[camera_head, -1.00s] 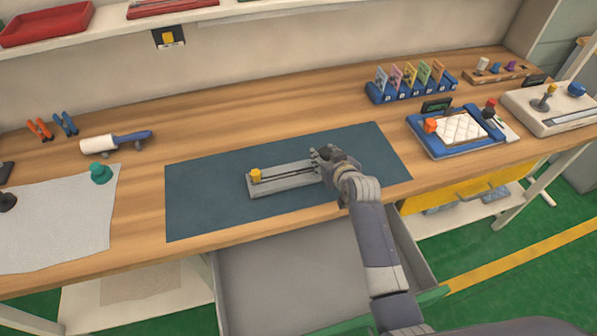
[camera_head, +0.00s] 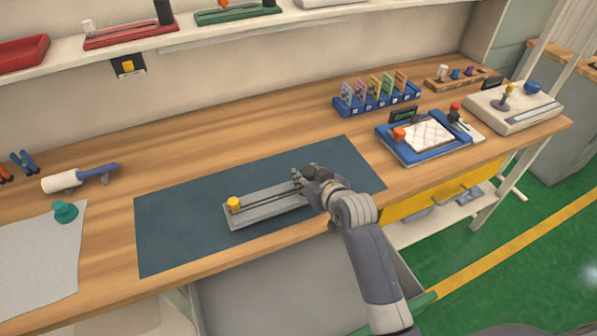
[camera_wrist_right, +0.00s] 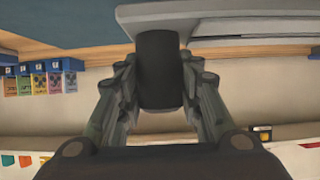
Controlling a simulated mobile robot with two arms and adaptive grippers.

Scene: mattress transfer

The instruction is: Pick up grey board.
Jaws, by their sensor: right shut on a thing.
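The grey board (camera_head: 268,204) is a long narrow piece on the dark blue-green mat (camera_head: 180,228), with a yellow knob (camera_head: 233,203) at its left end. My right gripper (camera_head: 303,180) is at its right end and hides part of it. In the right wrist view, my right gripper (camera_wrist_right: 160,85) is shut on a black upright grip (camera_wrist_right: 159,62), with the grey board (camera_wrist_right: 245,24) right behind it. I cannot tell whether the board is clear of the mat. My left gripper is not in view.
An open grey drawer (camera_head: 270,300) juts out below the front edge. A blue tray (camera_head: 400,152) and a blue card rack (camera_head: 360,108) stand to the right. A white roller (camera_head: 62,181), a teal knob (camera_head: 65,211) and a grey sheet (camera_head: 35,258) lie left.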

